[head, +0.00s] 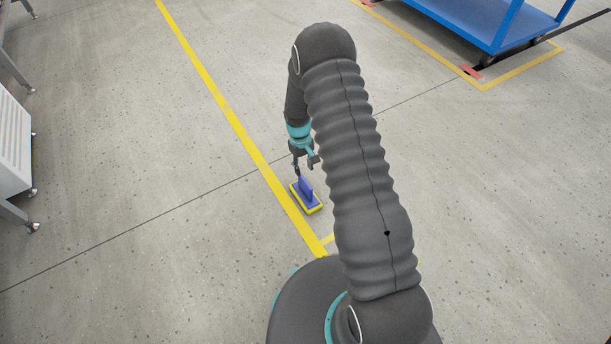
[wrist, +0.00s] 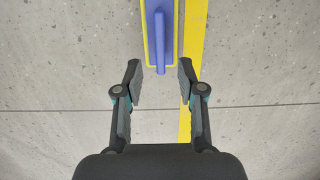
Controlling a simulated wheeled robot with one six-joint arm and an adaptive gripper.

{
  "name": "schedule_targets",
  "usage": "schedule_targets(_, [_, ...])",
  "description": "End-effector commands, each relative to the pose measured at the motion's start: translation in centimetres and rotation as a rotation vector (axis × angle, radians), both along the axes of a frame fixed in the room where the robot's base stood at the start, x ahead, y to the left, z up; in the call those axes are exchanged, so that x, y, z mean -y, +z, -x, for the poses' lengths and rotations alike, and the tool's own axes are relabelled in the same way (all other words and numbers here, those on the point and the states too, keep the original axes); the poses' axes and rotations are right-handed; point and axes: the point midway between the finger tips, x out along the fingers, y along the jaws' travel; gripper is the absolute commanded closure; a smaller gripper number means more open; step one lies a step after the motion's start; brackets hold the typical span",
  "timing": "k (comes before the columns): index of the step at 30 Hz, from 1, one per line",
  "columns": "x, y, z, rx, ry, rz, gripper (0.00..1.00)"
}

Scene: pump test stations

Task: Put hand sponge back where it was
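The hand sponge (head: 307,196) is a yellow pad with a blue back and a blue handle. In the head view it is on or close above the floor, just right of the yellow line. In the wrist view the sponge (wrist: 160,30) is at the top centre, with its handle end reaching down toward the space between my fingertips. My gripper (wrist: 158,80) is open, its two fingers wide apart with nothing between them but the handle's tip near their ends. In the head view my gripper (head: 304,168) is beside the sponge's far end; whether they touch is unclear.
A yellow floor line (head: 226,110) runs along the left of the sponge. A blue cart (head: 490,22) stands at the top right inside yellow marking. Grey equipment on wheels (head: 14,145) stands at the left edge. The concrete floor between is clear.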

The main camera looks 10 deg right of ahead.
Motion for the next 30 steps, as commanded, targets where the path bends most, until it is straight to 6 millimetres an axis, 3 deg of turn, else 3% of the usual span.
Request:
schedule_targets(3, [-0.1,1.8,-0.3,0.001,0.0,0.0,0.61])
schedule_targets(10, [-0.2,3.7,-0.5,0.003,-0.001,0.0,0.61])
schedule_targets(13, [-0.1,5.9,-0.6,0.021,-0.009,0.0,0.61])
schedule_targets(20, [0.0,15.7,0.0,0.107,-0.049,-0.004,0.61])
schedule_targets(30, [0.2,29.4,4.9,0.243,-0.117,-0.016,0.61])
